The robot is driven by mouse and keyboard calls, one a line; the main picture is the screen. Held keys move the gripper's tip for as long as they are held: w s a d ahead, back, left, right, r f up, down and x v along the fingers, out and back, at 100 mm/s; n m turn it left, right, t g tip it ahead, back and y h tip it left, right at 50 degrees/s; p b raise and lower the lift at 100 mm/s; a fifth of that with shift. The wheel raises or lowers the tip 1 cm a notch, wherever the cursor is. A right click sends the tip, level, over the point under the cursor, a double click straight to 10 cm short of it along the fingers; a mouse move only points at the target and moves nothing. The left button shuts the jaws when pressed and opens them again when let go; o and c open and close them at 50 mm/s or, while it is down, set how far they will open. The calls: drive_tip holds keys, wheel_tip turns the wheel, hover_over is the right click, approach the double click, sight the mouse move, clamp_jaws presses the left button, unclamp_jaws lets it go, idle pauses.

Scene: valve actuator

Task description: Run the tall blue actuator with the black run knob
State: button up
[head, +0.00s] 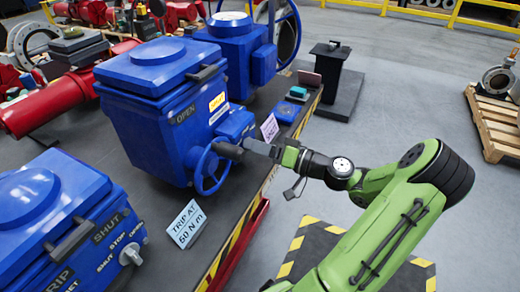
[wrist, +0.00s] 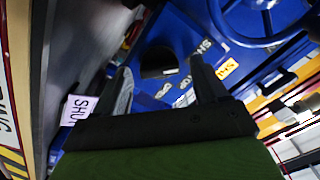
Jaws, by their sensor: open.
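The tall blue actuator (head: 150,125) stands mid-bench in the head view, with an OPEN label, a yellow tag and a blue handwheel (head: 203,172) low on its near side. In the wrist view the black run knob (wrist: 158,63) shows on the blue face, between the two fingertips of my gripper (wrist: 160,72). The fingers are apart. I cannot tell whether either touches the knob. SHUT, STOP and OPEN lettering is partly seen beside it.
Another blue actuator (head: 60,215) with a grey knob (head: 131,254) stands at near left, and one (head: 238,50) behind. A "TRIP AT 60 N m" card (head: 186,224) stands at the bench edge, and a SHUT card (wrist: 78,110) shows near my left finger.

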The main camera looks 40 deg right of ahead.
drive_tip(key=c, duration=1.1)
drive_tip(key=shift+o, duration=0.2)
drive_tip(key=shift+r+m+p, duration=0.1)
drive_tip(key=shift+m+p, duration=0.3)
drive_tip(key=shift+p, duration=0.25)
drive_tip(key=m+p, duration=0.3)
drive_tip(key=p, duration=0.1)
drive_tip(key=shift+r+m+p, duration=0.1)
drive_tip(key=shift+m+p, duration=0.25)
drive_tip(key=shift+m, duration=0.05)
drive_tip(key=m+p, duration=0.4)
drive_tip(key=shift+f, duration=0.25)
drive_tip(key=shift+d+f+m, duration=0.1)
drive_tip(key=shift+m, duration=0.2)
drive_tip(key=o, duration=1.1)
drive_tip(key=shift+c, duration=0.2)
